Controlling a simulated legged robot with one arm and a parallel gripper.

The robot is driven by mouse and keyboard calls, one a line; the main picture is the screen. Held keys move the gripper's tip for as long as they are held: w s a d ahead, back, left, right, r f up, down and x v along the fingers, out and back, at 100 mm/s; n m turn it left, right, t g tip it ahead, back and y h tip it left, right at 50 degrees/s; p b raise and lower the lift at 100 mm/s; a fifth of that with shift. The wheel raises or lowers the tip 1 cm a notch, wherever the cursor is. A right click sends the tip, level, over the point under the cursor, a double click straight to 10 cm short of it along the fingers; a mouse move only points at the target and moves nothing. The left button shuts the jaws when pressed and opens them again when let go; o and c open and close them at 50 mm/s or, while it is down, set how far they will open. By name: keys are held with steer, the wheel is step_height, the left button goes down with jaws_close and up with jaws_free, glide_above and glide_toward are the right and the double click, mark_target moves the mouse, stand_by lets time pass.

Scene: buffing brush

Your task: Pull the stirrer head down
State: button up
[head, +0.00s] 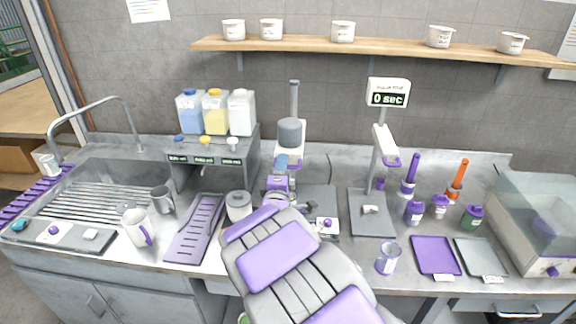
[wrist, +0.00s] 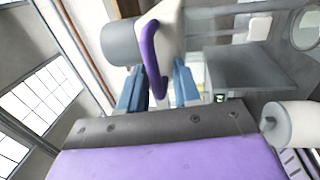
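The stirrer head is a white body with a grey cylinder (head: 290,132), raised on an upright post (head: 294,95) at the back of the counter. In the wrist view its white body (wrist: 170,22) and grey cylinder (wrist: 118,42) are close ahead. A curved purple handle (wrist: 150,60) hangs from the body. My gripper (wrist: 158,85) has its two blue fingers apart on either side of the handle's lower part. A gap shows at least on the right. In the head view my gripper (head: 281,163) is just below the grey cylinder, and my arm hides the stirrer's lower front.
A second stand with a "0 sec" display (head: 388,99) is to the right. A shelf with bottles (head: 214,112) and a sink (head: 95,185) are left. A grey jar (head: 238,206), a mug (head: 136,225) and trays (head: 436,255) stand around the counter.

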steer(key=shift+a, duration=0.15)
steer(key=shift+d+r, duration=0.15)
steer(key=shift+d, duration=0.8)
steer(key=c, duration=0.5)
jaws_close()
steer(key=shift+a, duration=0.15)
step_height(320, 180, down, 11)
steer(key=p, duration=0.2)
steer(key=shift+a+f+p, duration=0.2)
steer(key=shift+p, duration=0.2)
